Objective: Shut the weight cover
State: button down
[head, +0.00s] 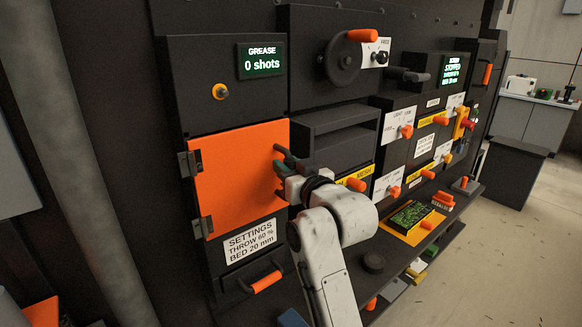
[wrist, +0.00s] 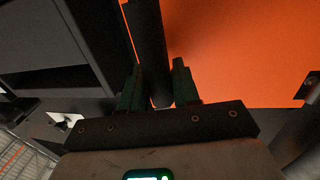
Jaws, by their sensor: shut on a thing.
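The weight cover looks to be the orange panel (head: 235,175), hinged at its left side on the dark cabinet. It lies about in line with the cabinet front; I cannot tell whether it is fully flush. It also fills the upper right of the wrist view (wrist: 235,45). A dark upright bar handle (wrist: 148,35) stands near its free right edge. My gripper (head: 281,163) is at that edge, its green fingers (wrist: 157,80) shut on the handle, one on each side. The wrist partly hides the lower right of the cover.
Above the cover is a grease display (head: 261,61). Below are a settings label (head: 250,241) and a drawer with an orange handle (head: 266,282). Right of my gripper is an open dark shelf (head: 335,135), then several boxes with orange knobs.

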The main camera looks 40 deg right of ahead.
jog(key=c, duration=1)
grip_release()
jog(key=shift+o, duration=0.2)
jog(key=b+v, duration=0.2)
jog(key=v, duration=0.8)
jog(key=shift+s, duration=0.4)
jog(key=shift+f, duration=0.1)
